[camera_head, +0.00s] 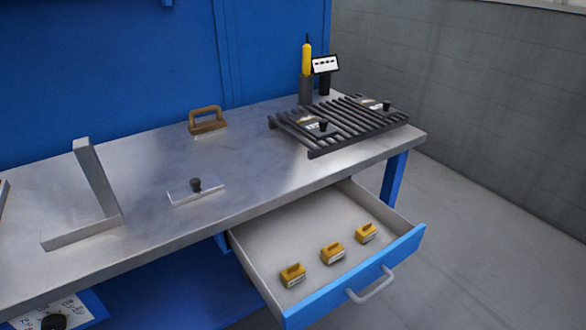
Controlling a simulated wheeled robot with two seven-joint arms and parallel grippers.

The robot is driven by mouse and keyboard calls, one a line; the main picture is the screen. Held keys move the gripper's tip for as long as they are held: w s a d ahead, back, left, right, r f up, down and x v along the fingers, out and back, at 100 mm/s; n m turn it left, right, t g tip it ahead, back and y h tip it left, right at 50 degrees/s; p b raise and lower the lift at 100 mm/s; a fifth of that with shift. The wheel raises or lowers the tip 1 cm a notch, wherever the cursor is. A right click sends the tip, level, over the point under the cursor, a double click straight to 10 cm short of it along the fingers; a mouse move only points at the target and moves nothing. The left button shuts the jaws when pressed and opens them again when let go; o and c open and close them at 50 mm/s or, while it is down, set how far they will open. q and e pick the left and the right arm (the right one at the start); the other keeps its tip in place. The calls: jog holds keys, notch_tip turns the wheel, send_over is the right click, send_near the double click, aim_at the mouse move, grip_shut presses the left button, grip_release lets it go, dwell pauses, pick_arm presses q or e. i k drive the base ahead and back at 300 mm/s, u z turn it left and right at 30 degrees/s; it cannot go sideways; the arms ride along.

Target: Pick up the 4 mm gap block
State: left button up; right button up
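Three yellow blocks with raised grips and small pale labels sit in the open drawer: a left one (292,276), a middle one (332,253) and a right one (365,233). They stand apart in a slanting row near the drawer front. The labels are too small to read, so I cannot tell which is the 4 mm gap block. Neither of my grippers is in view.
The drawer (262,236) stands pulled out below the steel bench top (250,165), its handle (371,287) facing front. On the bench are an L-shaped bracket (97,190), a knobbed plate (196,190), a brown-handled tool (207,120), and a dark slatted rack (335,125).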

aim_at(291, 276)
jog(key=u, duration=0.7)
jog(key=k, duration=1.25)
jog(key=z, duration=0.7)
jog(key=i, duration=0.95)
jog(key=u, duration=0.05)
